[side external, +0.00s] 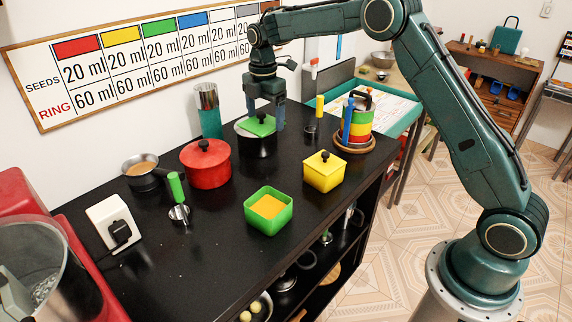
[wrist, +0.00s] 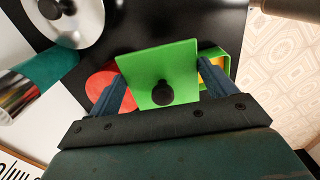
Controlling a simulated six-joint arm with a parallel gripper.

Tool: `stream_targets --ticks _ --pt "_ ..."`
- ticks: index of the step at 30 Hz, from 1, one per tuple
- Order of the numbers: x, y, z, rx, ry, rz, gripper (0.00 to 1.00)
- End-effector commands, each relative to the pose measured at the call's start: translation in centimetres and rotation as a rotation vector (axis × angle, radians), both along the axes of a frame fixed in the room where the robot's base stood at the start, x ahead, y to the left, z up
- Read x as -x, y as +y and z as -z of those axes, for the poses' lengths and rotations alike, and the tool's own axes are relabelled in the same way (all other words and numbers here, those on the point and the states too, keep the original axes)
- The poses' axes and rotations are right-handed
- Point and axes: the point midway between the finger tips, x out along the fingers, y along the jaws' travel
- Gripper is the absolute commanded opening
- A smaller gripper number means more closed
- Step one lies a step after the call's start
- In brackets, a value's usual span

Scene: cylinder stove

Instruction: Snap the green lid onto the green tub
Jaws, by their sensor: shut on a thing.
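The green lid (side external: 259,126) is a flat square plate. In the wrist view, the lid (wrist: 158,68) shows a black round knob and sits between my two fingers. My gripper (side external: 266,116) points down and is shut on the lid, which it holds raised at the back of the black counter. The green tub (side external: 268,211) stands open toward the front of the counter, with yellow-orange contents inside. In the wrist view, the tub (wrist: 221,61) is partly hidden behind the lid and my right-hand finger. The lid is apart from the tub.
In the side view, a dark pot (side external: 255,143) appears just below the lid. A red pot (side external: 206,165) and a yellow lidded tub (side external: 323,172) flank the green tub's surroundings. A teal-and-silver cylinder (side external: 209,112) stands by the wall. Counter around the green tub is clear.

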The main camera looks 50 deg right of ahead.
Motion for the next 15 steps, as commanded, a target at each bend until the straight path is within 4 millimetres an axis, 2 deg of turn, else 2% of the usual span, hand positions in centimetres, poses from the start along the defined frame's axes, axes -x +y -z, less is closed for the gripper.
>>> stream_targets --ticks 8,15 --pt "2.7 3.6 1.8 0.0 0.003 -0.022 0.62" --pt "6.2 6.7 3.6 0.0 0.003 -0.039 0.62"
